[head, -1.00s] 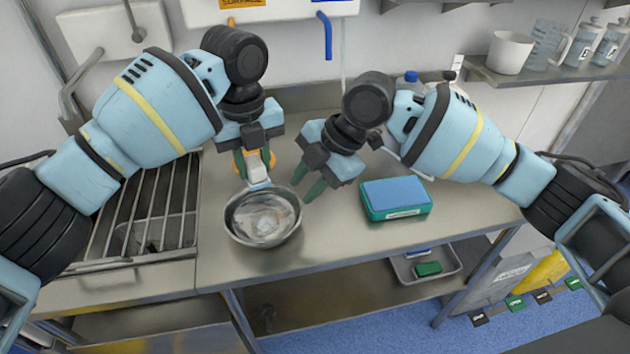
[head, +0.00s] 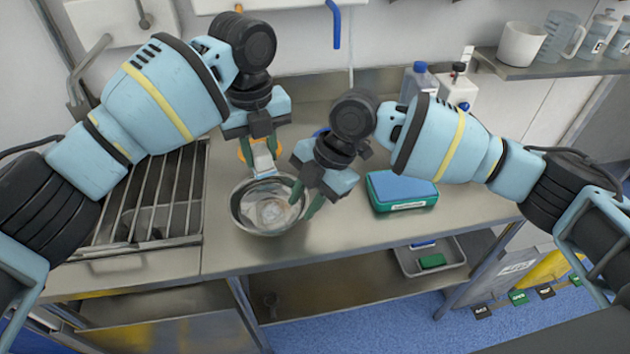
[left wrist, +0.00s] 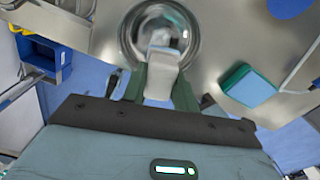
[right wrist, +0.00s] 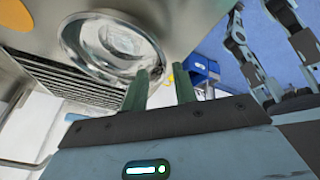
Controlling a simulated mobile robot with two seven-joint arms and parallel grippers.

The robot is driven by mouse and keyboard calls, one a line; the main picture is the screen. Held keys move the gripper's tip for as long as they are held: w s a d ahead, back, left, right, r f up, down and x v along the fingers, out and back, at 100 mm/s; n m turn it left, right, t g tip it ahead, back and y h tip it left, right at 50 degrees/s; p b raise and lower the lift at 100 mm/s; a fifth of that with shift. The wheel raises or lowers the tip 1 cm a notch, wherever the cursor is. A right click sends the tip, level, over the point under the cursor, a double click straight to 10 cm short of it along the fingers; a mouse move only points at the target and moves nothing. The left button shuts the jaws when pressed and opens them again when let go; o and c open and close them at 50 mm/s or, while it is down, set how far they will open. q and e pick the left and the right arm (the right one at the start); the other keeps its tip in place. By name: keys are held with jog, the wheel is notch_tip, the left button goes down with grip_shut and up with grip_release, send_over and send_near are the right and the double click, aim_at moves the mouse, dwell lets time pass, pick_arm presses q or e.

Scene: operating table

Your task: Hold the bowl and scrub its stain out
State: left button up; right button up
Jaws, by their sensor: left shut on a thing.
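The shiny metal bowl (head: 240,217) sits on the steel counter, with a pale, blotchy patch (head: 270,211) on its inside bottom. My left gripper (head: 259,160) is at the bowl's far rim, shut on a whitish block-like piece (left wrist: 161,72) that reaches over the rim. Whether this piece is joined to the bowl, I cannot tell. My right gripper (head: 305,204) is open at the bowl's right rim, one finger over the bowl's edge and the other outside. In the right wrist view the bowl (right wrist: 70,42) lies just beyond the fingertips, with nothing between them.
A green box with a blue top (head: 402,190) stands on the counter to the right. Bottles (head: 420,80) stand behind my right arm. A metal rack (head: 160,205) lies left of the bowl. A tray (head: 405,262) is on the lower shelf. The counter front is clear.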

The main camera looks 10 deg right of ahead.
aim_at(294, 220)
jog(key=shift+x, duration=2.55)
grip_shut()
